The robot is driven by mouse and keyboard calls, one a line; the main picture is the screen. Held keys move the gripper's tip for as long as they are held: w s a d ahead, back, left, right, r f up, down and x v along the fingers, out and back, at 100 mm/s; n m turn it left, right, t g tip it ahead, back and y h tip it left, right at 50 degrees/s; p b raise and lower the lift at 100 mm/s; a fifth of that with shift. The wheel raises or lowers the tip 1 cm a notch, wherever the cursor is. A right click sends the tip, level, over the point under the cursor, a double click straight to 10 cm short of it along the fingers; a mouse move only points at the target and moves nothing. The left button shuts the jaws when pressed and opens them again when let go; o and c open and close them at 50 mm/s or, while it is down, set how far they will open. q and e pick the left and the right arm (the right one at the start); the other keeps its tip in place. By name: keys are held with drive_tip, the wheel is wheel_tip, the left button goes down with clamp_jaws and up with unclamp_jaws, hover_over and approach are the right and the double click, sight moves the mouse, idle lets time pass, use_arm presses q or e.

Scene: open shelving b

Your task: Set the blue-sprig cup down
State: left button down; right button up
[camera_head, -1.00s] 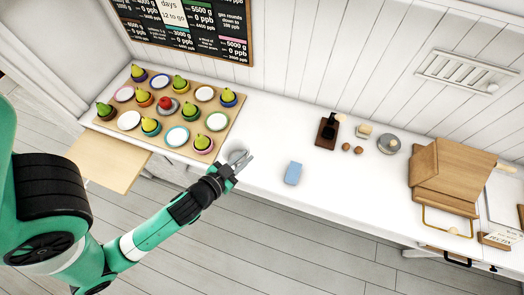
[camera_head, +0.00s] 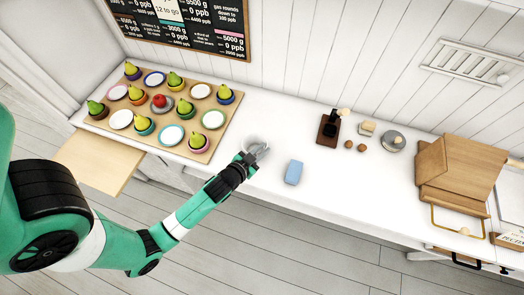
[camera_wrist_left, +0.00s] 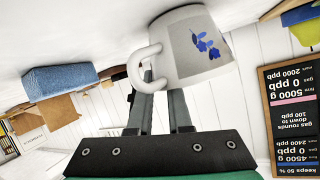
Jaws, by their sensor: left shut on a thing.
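The white cup with the blue sprig (camera_wrist_left: 190,45) fills the upper middle of the left wrist view, its handle between my fingers. In the head view the cup (camera_head: 255,142) is a small pale shape at the counter, partly hidden by my left gripper (camera_head: 262,152). My left gripper (camera_wrist_left: 160,105) is shut on the cup. The cup is over or on the white counter (camera_head: 310,205); I cannot tell whether its base touches. My right gripper is not in view.
A wooden board (camera_head: 237,110) with pears, plates and a red fruit is to the left. A blue block (camera_head: 293,172) lies close on the right. A grinder (camera_head: 328,130), scale (camera_head: 392,141) and wooden stand (camera_head: 455,170) are farther right. Counter between is clear.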

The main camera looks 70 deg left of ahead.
use_arm(q)
drive_tip(key=shift+w, duration=0.1)
drive_tip(key=c, duration=1.3)
unclamp_jaws()
drive_tip(key=o, duration=0.5)
drive_tip(key=shift+c, duration=0.2)
drive_tip(key=shift+r, duration=0.25)
drive_tip(key=v, duration=1.2)
drive_tip(key=shift+p, duration=0.3)
